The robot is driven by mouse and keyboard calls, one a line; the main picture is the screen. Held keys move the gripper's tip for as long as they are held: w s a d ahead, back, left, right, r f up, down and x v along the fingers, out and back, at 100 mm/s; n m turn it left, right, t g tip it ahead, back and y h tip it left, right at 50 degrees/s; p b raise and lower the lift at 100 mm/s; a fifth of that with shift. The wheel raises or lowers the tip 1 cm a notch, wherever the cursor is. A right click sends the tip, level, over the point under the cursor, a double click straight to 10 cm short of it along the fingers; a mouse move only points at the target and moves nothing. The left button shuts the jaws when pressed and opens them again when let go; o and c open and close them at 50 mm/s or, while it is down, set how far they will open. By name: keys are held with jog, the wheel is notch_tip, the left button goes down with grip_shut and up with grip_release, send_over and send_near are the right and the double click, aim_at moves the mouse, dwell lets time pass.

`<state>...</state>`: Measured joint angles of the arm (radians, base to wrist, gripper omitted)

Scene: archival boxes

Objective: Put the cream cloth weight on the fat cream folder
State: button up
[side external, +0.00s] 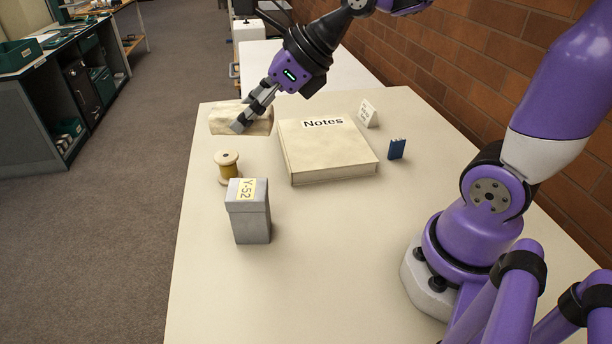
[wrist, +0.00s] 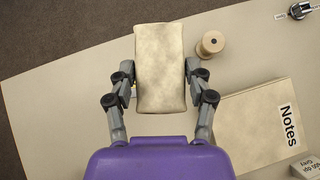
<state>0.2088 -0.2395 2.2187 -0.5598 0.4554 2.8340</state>
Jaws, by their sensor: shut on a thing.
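The cream cloth weight (side external: 222,120) is a soft, oblong bag at the far left corner of the table. My gripper (side external: 252,116) is shut on it, with a finger along its near side. In the wrist view the cloth weight (wrist: 160,68) lies between the two fingers of my gripper (wrist: 160,84). I cannot tell whether it touches the table. The fat cream folder (side external: 322,150), a thick box-like block marked "Notes", lies flat to the right of the weight. It also shows at lower right in the wrist view (wrist: 247,128). Its top looks bare.
A wooden spool (side external: 227,168) stands just in front of the weight. A grey box marked "Y-52" (side external: 250,218) stands nearer. A brick wall (side external: 470,80) runs along the right.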

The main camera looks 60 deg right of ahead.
jog(key=w+d+m+t+h, duration=0.1)
jog(key=d+m+h, duration=0.4)
jog(key=d, duration=0.8)
jog(key=m, duration=0.1)
send_over(315, 136)
jog(key=s, duration=0.4)
jog(key=shift+y, duration=0.3)
jog(key=f, duration=1.1)
jog(key=shift+w+f, duration=0.25)
jog(key=shift+f, duration=1.95)
jog(key=shift+f, duration=0.15)
jog(key=o, duration=1.4)
jog(key=shift+o, duration=0.2)
